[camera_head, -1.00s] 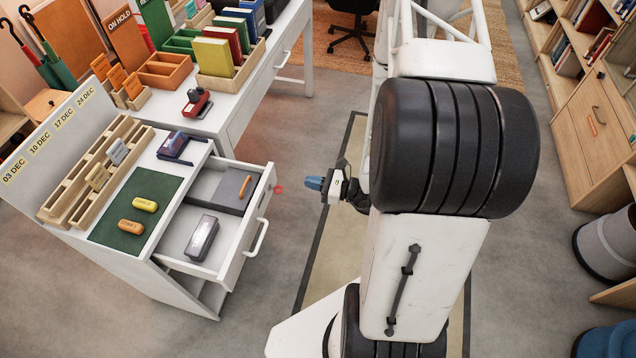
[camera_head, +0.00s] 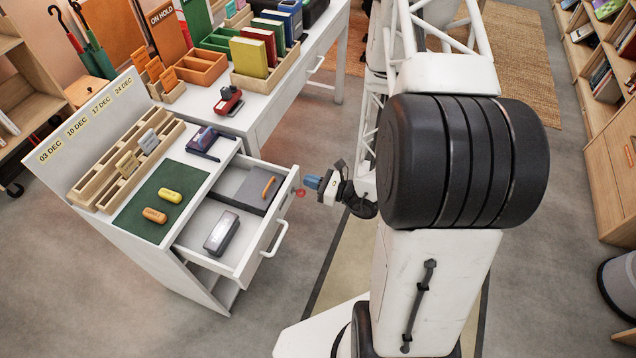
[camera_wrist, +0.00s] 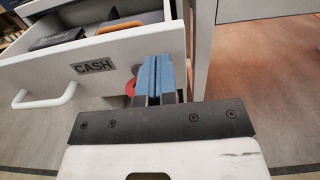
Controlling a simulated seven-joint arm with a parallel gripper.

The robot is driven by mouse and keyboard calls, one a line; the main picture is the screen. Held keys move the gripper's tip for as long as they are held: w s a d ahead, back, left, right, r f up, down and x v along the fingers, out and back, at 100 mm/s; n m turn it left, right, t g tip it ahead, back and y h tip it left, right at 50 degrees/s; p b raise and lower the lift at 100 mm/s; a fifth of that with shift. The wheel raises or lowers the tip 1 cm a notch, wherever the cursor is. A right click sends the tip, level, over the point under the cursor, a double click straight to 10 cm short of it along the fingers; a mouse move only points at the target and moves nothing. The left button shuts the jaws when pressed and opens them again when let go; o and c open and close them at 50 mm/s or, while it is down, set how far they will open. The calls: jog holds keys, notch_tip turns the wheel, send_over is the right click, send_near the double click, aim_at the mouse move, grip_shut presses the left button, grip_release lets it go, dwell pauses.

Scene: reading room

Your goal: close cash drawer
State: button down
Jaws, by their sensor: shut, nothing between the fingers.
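The cash drawer (camera_head: 262,242) stands pulled out of the white desk unit. Its front carries a CASH label (camera_wrist: 94,66) and a white bar handle (camera_wrist: 45,98); the handle also shows in the head view (camera_head: 276,240). A red key tag (camera_wrist: 130,87) hangs at the front's right end in the wrist view. My gripper (camera_head: 312,183), with blue fingers, is shut and empty. In the wrist view its fingertips (camera_wrist: 155,62) overlap the right end of the drawer front, close to the key tag. I cannot tell whether they touch the front.
Inside the drawer lie a dark scanner-like case (camera_head: 222,232) and a grey box (camera_head: 255,190) with an orange item. The desk top holds a green mat (camera_head: 150,200), a wooden rack (camera_head: 115,180) and a card device (camera_head: 203,139). Open floor (camera_head: 290,270) lies before the drawer.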

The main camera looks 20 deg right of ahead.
aim_at(282, 176)
jog(key=shift+x, duration=1.25)
jog(key=x, duration=2.2)
jog(key=shift+w, duration=0.1)
jog(key=shift+a, duration=0.15)
jog(key=shift+v, duration=7.5)
